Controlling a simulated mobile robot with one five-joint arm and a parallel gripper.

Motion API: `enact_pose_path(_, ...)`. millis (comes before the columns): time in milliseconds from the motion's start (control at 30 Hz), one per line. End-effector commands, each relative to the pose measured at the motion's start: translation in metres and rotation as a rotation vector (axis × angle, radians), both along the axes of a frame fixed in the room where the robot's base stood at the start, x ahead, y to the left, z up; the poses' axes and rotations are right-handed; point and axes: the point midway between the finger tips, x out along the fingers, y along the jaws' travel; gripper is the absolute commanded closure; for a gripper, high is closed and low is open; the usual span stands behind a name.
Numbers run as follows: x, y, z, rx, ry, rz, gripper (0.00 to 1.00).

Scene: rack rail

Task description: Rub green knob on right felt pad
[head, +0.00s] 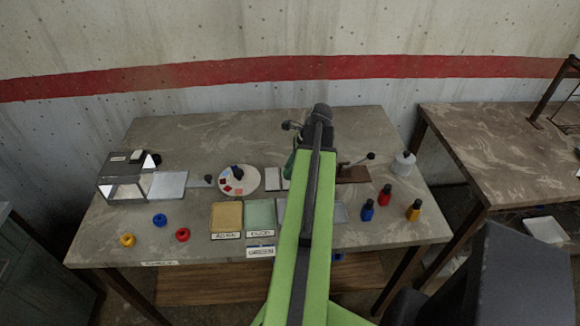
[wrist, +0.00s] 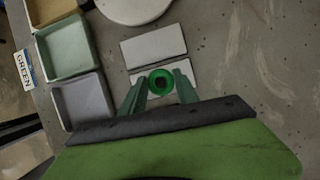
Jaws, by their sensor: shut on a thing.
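In the head view the left pad (head: 271,179) shows, while my arm hides the knob and most of the right pad.
A tan tray (head: 227,217), a green tray (head: 260,214) and a grey tray (wrist: 80,100) stand in a row. A round white palette (head: 239,181) is left of the pads. Blue (head: 367,210), red (head: 385,196) and yellow (head: 414,211) bottles stand at the right.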

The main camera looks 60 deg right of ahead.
Motion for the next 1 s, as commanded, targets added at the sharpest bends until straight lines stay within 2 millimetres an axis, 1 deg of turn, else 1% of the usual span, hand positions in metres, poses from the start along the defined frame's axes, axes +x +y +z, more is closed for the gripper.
enact_pose_path(167, -0.001, 0.002, 0.0, 0.0, -0.001, 0.0, 1.0)
enact_pose_path(367, -0.008, 0.011, -0.001, 0.0, -0.001, 0.0, 1.0)
enact_pose_path(567, -0.009, 0.012, -0.001, 0.0, 0.0, 0.0, 1.0)
enact_pose_path(800, -0.016, 0.022, 0.0, 0.0, 0.0, 0.0, 1.0)
enact_pose_path(1000, -0.016, 0.021, -0.001, 0.001, -0.001, 0.0, 1.0)
